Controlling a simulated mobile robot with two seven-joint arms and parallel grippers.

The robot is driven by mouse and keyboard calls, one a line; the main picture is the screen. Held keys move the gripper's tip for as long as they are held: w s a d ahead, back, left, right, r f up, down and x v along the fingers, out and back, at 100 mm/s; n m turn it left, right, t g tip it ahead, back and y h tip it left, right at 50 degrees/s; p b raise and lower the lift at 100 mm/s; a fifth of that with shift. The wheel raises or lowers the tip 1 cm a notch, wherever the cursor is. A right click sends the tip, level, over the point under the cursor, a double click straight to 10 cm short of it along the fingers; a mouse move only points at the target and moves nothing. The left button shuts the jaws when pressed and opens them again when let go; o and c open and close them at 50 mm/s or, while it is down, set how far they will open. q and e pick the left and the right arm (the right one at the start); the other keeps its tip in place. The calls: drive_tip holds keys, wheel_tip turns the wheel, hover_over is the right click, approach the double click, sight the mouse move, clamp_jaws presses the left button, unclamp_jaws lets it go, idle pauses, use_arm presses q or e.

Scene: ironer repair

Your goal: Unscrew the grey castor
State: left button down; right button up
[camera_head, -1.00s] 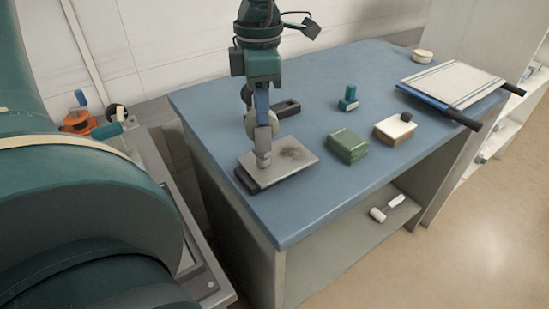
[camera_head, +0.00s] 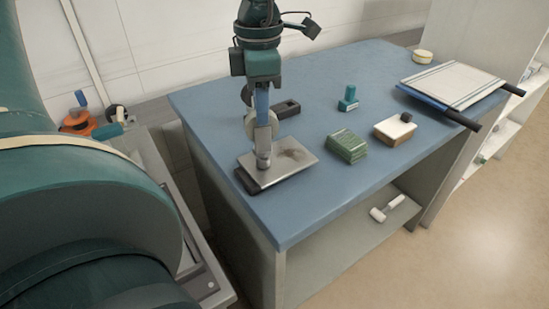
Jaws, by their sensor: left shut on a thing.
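My left gripper (camera_head: 263,155) points straight down over the near left part of the table. It is shut on a small grey piece at its fingertips, which looks like the grey castor (camera_head: 263,163); the fingers hide most of it. The piece is at the left part of a flat grey metal plate (camera_head: 300,160) with a brown stain. A dark part (camera_head: 246,182) shows at the plate's left edge. I cannot tell how the piece is joined to the plate. My right gripper is not in view.
On the blue table (camera_head: 310,215) are a dark block (camera_head: 286,108), a teal stamp-like thing (camera_head: 348,98), a green block (camera_head: 346,146), a brown-and-white block (camera_head: 395,131) and a board with dark handles (camera_head: 455,83). A white-headed tool (camera_head: 380,214) lies on the shelf below. The table's front right is clear.

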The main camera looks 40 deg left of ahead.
use_arm(q)
drive_tip(key=shift+r+p, duration=1.3)
drive_tip(key=shift+r, duration=0.85)
